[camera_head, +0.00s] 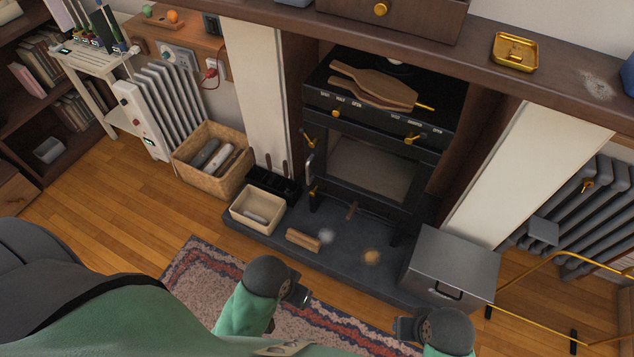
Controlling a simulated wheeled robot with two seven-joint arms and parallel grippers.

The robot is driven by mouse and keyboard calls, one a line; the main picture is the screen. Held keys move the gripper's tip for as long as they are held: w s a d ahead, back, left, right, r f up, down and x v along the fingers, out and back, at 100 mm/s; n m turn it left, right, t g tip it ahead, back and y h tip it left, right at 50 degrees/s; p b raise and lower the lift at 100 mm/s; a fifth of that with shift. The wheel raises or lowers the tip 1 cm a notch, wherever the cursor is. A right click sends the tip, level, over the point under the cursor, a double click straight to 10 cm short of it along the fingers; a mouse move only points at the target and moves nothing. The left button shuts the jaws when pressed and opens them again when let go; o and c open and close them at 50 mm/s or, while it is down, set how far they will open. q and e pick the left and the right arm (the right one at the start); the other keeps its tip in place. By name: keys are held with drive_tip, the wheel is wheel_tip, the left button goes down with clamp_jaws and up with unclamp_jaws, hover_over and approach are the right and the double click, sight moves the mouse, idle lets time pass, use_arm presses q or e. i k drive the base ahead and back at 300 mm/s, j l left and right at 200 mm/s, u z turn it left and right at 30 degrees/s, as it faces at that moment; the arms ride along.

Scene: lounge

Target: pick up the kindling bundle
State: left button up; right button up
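A small light-brown wooden piece, which looks like the kindling bundle (303,240), lies on the dark hearth slab (335,258) in front of the stove. It is too small to make out single sticks. My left gripper (301,296) is at the bottom middle, over the rug, below and apart from the bundle in the picture. My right gripper (402,327) is at the bottom right of centre, farther from the bundle. Both grippers are small and dark here, and their finger gaps are not clear. Nothing visible is held in either.
A cream bin (258,208) stands on the slab left of the bundle, and a metal box (452,267) on the right. The black stove (365,160) rises behind. A wicker basket (213,160) with logs stands at left. The patterned rug (205,280) lies in front.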

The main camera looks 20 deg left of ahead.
sight(306, 240)
drive_tip(key=k+l+u, duration=0.1)
drive_tip(key=l+u, duration=0.2)
drive_tip(key=k+l+u, duration=0.3)
drive_tip(key=l, duration=0.15)
drive_tip(key=k+l+u, duration=0.1)
drive_tip(key=l+u, duration=0.2)
drive_tip(key=k+l+u, duration=0.3)
drive_tip(key=i+l, duration=0.05)
drive_tip(key=l, duration=0.05)
